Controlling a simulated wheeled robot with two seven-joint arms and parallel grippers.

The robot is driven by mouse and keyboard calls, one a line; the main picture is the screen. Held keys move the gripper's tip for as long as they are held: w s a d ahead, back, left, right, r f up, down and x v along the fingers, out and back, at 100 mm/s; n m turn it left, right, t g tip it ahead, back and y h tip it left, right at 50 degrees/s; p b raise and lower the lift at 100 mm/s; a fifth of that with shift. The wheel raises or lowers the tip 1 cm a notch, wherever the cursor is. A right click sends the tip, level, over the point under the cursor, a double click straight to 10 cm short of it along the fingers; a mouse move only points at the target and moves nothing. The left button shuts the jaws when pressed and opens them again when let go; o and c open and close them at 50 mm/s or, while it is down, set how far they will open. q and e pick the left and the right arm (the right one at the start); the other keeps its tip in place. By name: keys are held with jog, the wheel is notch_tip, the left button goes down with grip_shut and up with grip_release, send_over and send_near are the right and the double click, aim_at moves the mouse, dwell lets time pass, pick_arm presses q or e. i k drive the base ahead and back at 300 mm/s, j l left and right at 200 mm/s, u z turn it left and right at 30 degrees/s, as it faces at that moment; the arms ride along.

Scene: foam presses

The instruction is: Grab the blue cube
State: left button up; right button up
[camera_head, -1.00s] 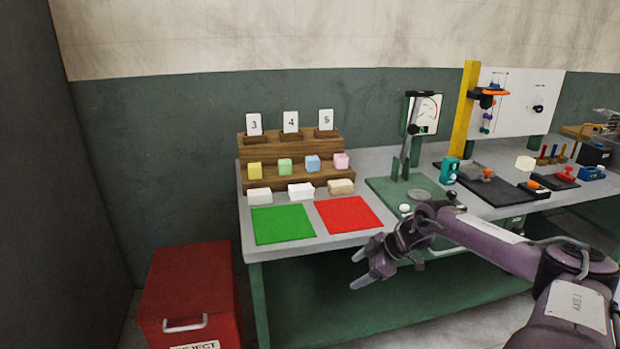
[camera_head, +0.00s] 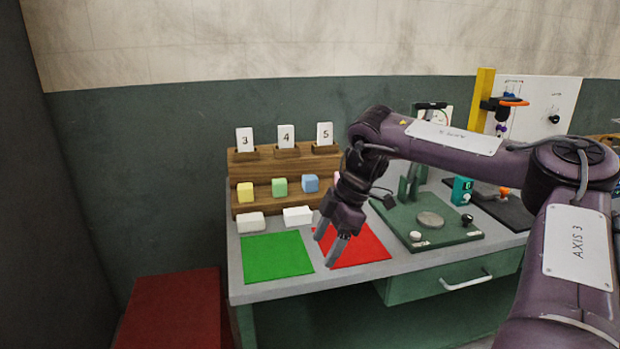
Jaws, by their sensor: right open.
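The blue cube (camera_head: 311,183) sits on the lower step of the wooden rack (camera_head: 262,170), to the right of the green cube (camera_head: 280,186) and the yellow cube (camera_head: 245,192). A sliver of the pink cube shows to its right, mostly hidden behind my right arm. My right gripper (camera_head: 325,250) is open and empty, pointing down above the red mat (camera_head: 362,247), in front of and below the blue cube and apart from it. My left gripper is not in view.
White blocks (camera_head: 298,215) lie before the rack, beside the green mat (camera_head: 277,256). Cards numbered 3, 4 and 5 stand on the upper step. A green press base (camera_head: 450,232) is to the right. A red box (camera_head: 172,310) stands on the floor at left.

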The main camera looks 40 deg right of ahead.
aim_at(310, 182)
jog(key=i+l, duration=0.4)
jog(key=l, duration=0.15)
jog(key=i+l, duration=0.35)
jog(key=l, duration=0.15)
jog(key=i+l, duration=0.4)
jog(key=l, duration=0.15)
